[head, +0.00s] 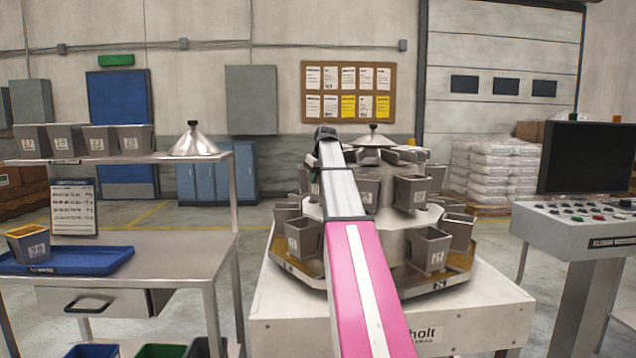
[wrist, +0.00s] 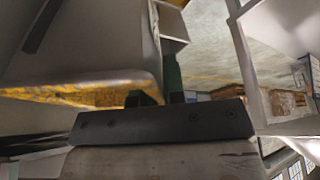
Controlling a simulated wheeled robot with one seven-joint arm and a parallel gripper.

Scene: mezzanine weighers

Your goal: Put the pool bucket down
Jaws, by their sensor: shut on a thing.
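My gripper (wrist: 158,98) shows in the wrist view as two dark fingertips above a dark bar. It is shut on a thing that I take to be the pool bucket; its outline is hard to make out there. A large pale grey surface (wrist: 85,50) with a yellow-stained edge fills the upper left beyond the fingers; I cannot tell whether it is the bucket. In the head view my pink and white arm reaches up to the weigher (head: 440,283), and the held bucket is hidden. Grey numbered buckets hang around the weigher, such as one at the front right (head: 428,249).
A steel bench (head: 185,262) at left carries a blue tray (head: 105,260) with one yellow-rimmed bucket (head: 28,245). Its upper shelf (head: 160,157) holds several grey buckets and a metal cone (head: 194,142). A control console (head: 575,240) with a screen stands at right. The blue tray's right part is bare.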

